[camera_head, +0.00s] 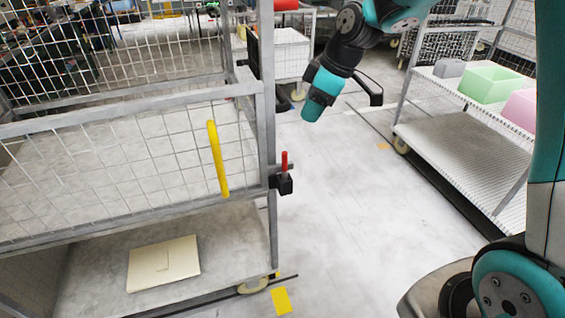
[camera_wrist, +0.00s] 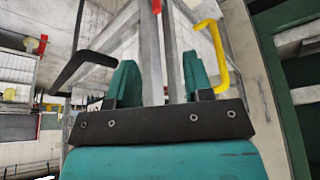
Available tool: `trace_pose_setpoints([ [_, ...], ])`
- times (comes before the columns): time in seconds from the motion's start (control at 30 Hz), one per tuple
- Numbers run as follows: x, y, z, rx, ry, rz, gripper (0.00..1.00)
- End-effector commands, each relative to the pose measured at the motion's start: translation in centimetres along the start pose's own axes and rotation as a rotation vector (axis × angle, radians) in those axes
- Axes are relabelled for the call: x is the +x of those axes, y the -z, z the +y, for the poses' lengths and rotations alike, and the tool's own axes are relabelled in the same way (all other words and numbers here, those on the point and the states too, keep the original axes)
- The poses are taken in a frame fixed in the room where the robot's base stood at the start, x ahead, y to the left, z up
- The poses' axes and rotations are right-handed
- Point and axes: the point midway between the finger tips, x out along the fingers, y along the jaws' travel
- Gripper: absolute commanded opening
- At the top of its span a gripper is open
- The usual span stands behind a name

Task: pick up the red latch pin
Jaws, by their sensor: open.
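The red latch pin (camera_head: 284,162) stands upright in a black block (camera_head: 284,185) on the right corner post of the wire cage cart (camera_head: 258,110). In the wrist view, a small red piece (camera_wrist: 156,6) at the top edge, in front of grey posts, looks like the pin; most of it is out of frame. My gripper (camera_head: 314,108) hangs up and to the right of the pin in the head view, apart from it. In the wrist view the teal fingers of my gripper (camera_wrist: 159,80) are spread, with nothing held between them.
A yellow handle (camera_head: 217,158) is on the cart's front, left of the pin. A flat beige piece (camera_head: 164,263) lies on the lower shelf. A rack at right holds a green bin (camera_head: 490,84) and a pink bin (camera_head: 520,108). Floor between is clear.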

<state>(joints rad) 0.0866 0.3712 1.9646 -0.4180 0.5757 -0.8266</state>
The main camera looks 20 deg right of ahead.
Motion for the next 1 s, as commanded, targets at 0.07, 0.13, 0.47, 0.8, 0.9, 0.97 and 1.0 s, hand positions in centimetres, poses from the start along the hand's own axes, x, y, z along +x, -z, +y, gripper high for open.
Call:
trace_pose_setpoints([
  [0.07, 1.1, -0.4, 0.2, 0.006, 0.002, -0.002, 0.46],
  [0.13, 2.4, -0.7, 0.3, 0.012, 0.001, -0.004, 0.46],
  [0.47, 9.4, -1.0, 0.5, 0.019, -0.003, -0.003, 0.46],
  [0.8, 12.3, -0.8, 0.5, 0.017, -0.003, -0.003, 0.46],
  [0.9, 13.7, -0.6, 0.6, 0.016, -0.003, -0.003, 0.46],
  [0.97, 14.6, -0.6, 0.6, 0.016, -0.002, -0.004, 0.46],
  [1.0, 15.2, -0.6, 0.6, 0.016, -0.003, -0.003, 0.46],
])
